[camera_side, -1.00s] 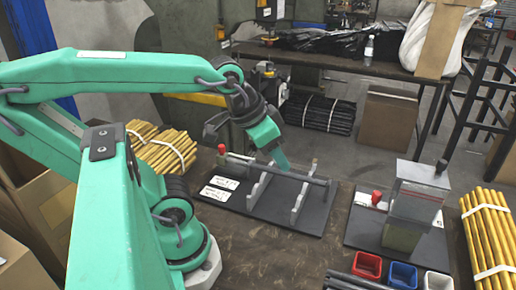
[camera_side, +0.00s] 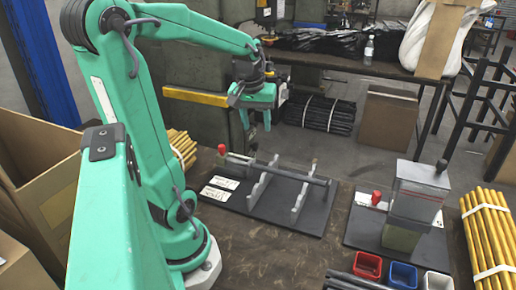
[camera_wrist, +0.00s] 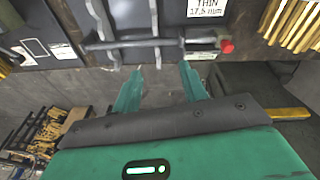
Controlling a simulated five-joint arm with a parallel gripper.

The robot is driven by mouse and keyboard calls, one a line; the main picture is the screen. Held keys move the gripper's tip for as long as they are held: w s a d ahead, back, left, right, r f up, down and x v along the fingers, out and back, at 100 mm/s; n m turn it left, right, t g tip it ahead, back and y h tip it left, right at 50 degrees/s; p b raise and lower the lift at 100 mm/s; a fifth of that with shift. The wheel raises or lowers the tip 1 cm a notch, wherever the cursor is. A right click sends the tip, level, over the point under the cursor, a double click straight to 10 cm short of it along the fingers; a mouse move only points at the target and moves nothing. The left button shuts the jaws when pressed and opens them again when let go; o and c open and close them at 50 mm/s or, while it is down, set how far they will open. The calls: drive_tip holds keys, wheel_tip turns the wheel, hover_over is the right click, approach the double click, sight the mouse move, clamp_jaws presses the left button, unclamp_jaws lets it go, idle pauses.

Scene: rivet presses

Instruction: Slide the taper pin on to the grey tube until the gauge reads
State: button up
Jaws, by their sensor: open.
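The grey tube (camera_side: 290,173) lies across two upright light-grey supports on a black base plate (camera_side: 312,222). The tube also shows in the wrist view (camera_wrist: 140,43). My gripper (camera_side: 257,123) is open and empty, raised above and behind the plate in the side view. In the wrist view its two green fingers (camera_wrist: 160,82) are spread apart, with the tube beyond their tips and not touching them. A red-capped part (camera_side: 222,150) stands at the tube's left end; it also shows in the wrist view (camera_wrist: 227,46). I cannot pick out the taper pin or a gauge reading.
A second black plate at right carries a boxy fixture (camera_side: 418,195) and a red knob (camera_side: 376,198). Red (camera_side: 367,266), blue (camera_side: 403,275) and white bins stand in front. Yellow rods (camera_side: 488,235) lie far right.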

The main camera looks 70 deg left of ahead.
sight(222, 146)
drive_tip(key=s+a+f+n, duration=0.1)
drive_tip(key=s+a+n, duration=0.1)
drive_tip(key=a, duration=0.2)
drive_tip(key=s+a+f+n+g, duration=0.1)
drive_tip(key=s+a+f+n, duration=0.1)
drive_tip(key=a, duration=0.3)
drive_tip(key=s+a+f+n+h, duration=0.1)
drive_tip(key=s+a+f+n, duration=0.1)
drive_tip(key=a, duration=0.3)
drive_tip(key=shift+s+f+n+g, duration=0.15)
drive_tip(key=shift+s+n+g, duration=0.25)
drive_tip(key=shift+n, duration=0.2)
drive_tip(key=shift+f, duration=0.1)
drive_tip(key=shift+f, duration=3.85)
drive_tip(key=shift+w, duration=0.1)
drive_tip(key=c, duration=0.8)
